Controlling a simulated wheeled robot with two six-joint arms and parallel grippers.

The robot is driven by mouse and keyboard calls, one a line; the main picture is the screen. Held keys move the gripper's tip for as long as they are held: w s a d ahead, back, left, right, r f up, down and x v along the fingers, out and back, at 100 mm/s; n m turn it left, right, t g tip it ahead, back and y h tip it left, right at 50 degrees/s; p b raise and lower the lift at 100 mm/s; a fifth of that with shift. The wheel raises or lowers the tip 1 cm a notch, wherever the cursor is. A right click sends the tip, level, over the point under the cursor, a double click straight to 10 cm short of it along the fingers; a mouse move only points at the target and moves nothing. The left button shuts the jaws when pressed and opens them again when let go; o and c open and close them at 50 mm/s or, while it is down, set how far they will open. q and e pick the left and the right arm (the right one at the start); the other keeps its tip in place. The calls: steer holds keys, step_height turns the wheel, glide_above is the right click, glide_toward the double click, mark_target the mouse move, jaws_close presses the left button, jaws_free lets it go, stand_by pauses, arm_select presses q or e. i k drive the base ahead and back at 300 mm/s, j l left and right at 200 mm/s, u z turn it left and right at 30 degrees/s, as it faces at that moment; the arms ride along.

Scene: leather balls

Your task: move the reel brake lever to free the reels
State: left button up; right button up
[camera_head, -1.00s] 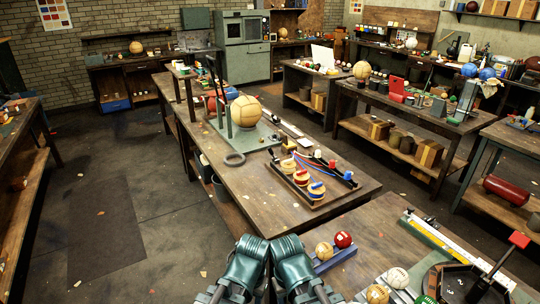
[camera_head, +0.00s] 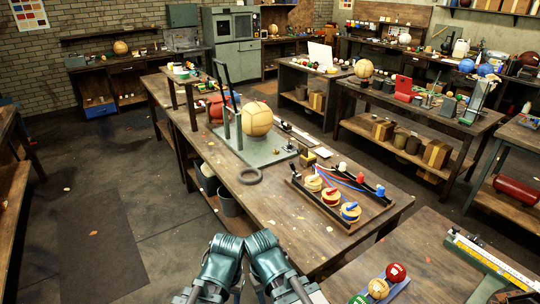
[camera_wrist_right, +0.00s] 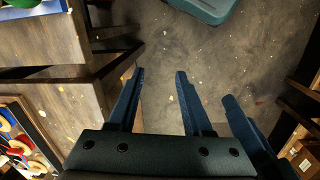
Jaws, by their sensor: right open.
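A wooden board (camera_head: 335,223) on the long table bears three reels: one white-topped (camera_head: 313,183), one red-topped (camera_head: 331,195) and one blue-topped (camera_head: 350,211). Red and blue lines run from them to a dark bar with white, red and blue pieces. I cannot tell which small part is the brake lever. The reels also show at the left edge of the right wrist view (camera_wrist_right: 18,148). My right gripper (camera_wrist_right: 160,72) is open and empty over bare floor beside a table. One finger, apparently of my left gripper, shows right of it; its opening is unclear. Both arms are well short of the board.
A black ring (camera_head: 249,175) lies near the long table's left edge. Behind it a large tan ball (camera_head: 257,118) sits on a grey-green stand. A nearer table (camera_head: 440,235) at the right carries small balls (camera_head: 378,288) and a yellow-edged rule. Open floor (camera_head: 110,230) lies left.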

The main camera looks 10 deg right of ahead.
mark_target(291, 164)
steer(key=i+j+u, duration=0.15)
steer(key=i+j, duration=0.85)
steer(key=i+l, duration=0.25)
steer(key=l, duration=0.3)
